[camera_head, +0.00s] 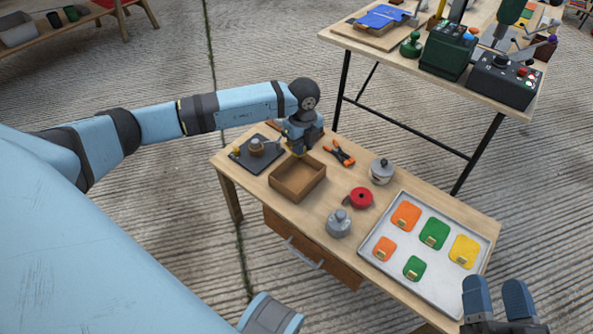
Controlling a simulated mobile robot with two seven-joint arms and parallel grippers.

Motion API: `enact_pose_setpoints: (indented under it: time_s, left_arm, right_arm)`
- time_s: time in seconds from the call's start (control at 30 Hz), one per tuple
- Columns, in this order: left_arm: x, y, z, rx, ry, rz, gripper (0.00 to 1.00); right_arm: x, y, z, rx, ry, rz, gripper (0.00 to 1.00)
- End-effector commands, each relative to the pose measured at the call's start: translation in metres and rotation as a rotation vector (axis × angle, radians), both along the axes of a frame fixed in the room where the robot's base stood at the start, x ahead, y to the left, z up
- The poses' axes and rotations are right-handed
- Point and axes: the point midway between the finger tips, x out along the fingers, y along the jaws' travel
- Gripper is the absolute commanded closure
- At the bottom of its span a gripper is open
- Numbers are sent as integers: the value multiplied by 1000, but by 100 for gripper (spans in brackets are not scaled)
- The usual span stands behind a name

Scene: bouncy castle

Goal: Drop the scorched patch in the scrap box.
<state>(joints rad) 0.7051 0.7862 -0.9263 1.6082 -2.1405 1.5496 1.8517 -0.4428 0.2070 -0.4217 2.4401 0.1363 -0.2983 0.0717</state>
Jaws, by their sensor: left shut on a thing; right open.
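The scrap box (312,184), an open brown box, stands on the near table at its left part. Its visible inside looks empty. My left gripper (299,148) is just above the back edge of the box, pointing down. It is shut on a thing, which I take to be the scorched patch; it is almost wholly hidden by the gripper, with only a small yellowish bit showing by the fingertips. My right gripper (497,292) is open and empty at the lower right, in front of the tray.
A pale tray (398,272) holds several orange, green and yellow patches. A red reel (360,198), two grey metal pots (340,224), orange-handled pliers (341,154) and a dark mat (243,152) lie around the box. A second table (345,37) with machines stands behind.

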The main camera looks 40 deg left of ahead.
Motion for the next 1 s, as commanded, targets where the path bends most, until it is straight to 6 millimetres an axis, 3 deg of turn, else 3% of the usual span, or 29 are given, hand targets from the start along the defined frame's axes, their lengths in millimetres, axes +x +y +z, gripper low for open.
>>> enact_pose_setpoints:
  time_s: [0.5,1.0]
  left_arm:
    - [0,0,-49,0,0,4,100]
    - [0,0,-58,0,0,3,100]
  right_arm:
    - [2,3,-61,-95,143,56,41]
    - [7,1,-63,-142,109,57,41]
